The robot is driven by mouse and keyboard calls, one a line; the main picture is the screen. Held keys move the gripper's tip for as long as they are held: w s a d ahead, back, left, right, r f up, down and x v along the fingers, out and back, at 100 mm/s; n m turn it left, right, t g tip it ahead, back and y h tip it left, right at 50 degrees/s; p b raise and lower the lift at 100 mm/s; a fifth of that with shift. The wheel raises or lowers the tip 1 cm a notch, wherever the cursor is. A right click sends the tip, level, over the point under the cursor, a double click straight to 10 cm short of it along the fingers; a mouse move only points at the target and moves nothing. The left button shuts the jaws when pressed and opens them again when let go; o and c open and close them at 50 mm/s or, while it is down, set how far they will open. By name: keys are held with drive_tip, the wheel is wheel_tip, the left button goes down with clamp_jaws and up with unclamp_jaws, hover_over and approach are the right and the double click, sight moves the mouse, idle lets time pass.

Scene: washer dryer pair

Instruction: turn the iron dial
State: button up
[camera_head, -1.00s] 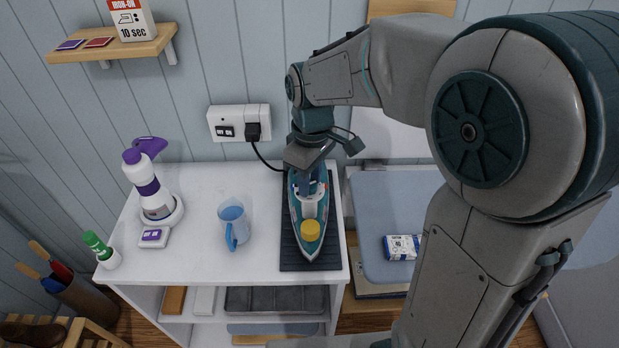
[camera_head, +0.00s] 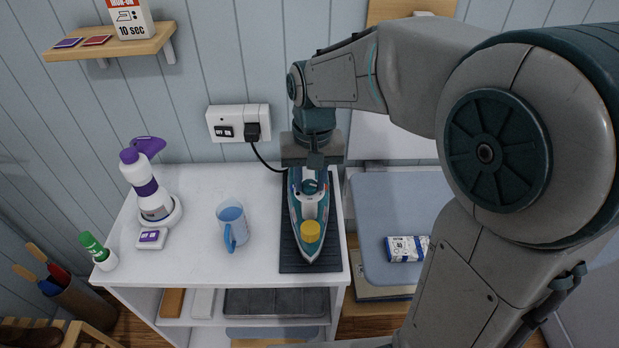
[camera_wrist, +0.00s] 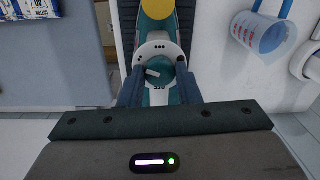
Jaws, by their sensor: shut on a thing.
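The teal and white iron (camera_head: 295,210) lies on a dark ribbed mat (camera_head: 288,262) on the white counter, its yellow cap (camera_head: 310,231) towards the front. The wrist view shows the iron's teal dial (camera_wrist: 160,84) with a white pointer mark inside a white ring. My gripper (camera_wrist: 158,70) has its two fingers on either side of the dial, shut on it.
A blue-tinted measuring cup (camera_head: 232,224) stands left of the iron. A white and purple spray bottle (camera_head: 150,185) stands further left. The wall outlet (camera_head: 238,122) holds a black plug with a cord running behind the iron.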

sight(312, 185)
drive_tip(key=shift+m, duration=0.6)
drive_tip(key=o, duration=1)
drive_tip(key=shift+r, duration=0.1)
drive_tip(key=r, duration=1.3)
drive_tip(key=shift+d+r, duration=0.3)
drive_tip(key=shift+r, duration=0.05)
drive_tip(key=s+d+f+t, duration=0.1)
drive_tip(key=s+d+f, duration=0.2)
drive_tip(key=s+f, duration=0.1)
drive_tip(key=s+d+f+t, duration=0.1)
drive_tip(key=s+d+f, duration=0.3)
drive_tip(key=s+d+f+t, duration=0.1)
drive_tip(key=s+d+f, duration=0.3)
drive_tip(key=shift+s+d+f+n, duration=0.15)
drive_tip(key=shift+s+f+n, duration=0.15)
drive_tip(key=shift+f, duration=0.05)
